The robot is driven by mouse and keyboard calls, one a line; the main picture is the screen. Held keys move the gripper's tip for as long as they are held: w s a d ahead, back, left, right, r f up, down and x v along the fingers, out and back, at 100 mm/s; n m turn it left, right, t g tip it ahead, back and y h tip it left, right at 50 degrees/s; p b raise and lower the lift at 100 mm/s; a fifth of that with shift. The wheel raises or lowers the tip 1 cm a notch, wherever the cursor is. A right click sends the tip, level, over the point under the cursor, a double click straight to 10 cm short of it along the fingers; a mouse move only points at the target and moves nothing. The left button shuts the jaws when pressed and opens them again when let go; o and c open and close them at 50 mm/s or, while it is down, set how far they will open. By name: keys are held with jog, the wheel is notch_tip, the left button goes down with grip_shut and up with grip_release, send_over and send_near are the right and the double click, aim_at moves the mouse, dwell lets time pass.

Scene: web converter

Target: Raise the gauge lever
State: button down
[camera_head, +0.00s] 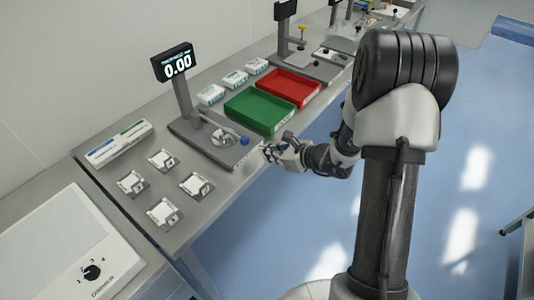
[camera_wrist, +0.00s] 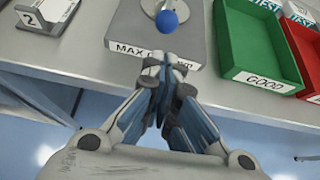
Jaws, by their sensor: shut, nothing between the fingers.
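The gauge (camera_head: 190,132) stands on the bench with a grey base and a post carrying a display (camera_head: 176,63) that reads 0.00. Its lever ends in a blue ball knob (camera_head: 244,141), low near the front right of the base. In the wrist view the blue knob (camera_wrist: 167,23) is just beyond my fingertips, over the gauge base (camera_wrist: 128,30). My gripper (camera_head: 268,150) is at the bench's front edge, to the right of the knob. In the wrist view my gripper (camera_wrist: 165,68) is shut and empty, its tips partly covering the "MAX" label. It appears apart from the knob.
A green tray (camera_head: 259,109) marked GOOD and a red tray (camera_head: 290,88) lie right of the gauge. Several small white-topped pieces (camera_head: 163,211) and a long box (camera_head: 120,143) are to its left. A second gauge (camera_head: 300,60) stands farther back.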

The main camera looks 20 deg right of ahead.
aim_at(248, 152)
jog(key=b+x, duration=0.1)
jog(key=x, duration=0.6)
jog(key=shift+a+f+b, duration=0.1)
jog(key=shift+a+b, duration=0.05)
jog(key=shift+b, duration=0.15)
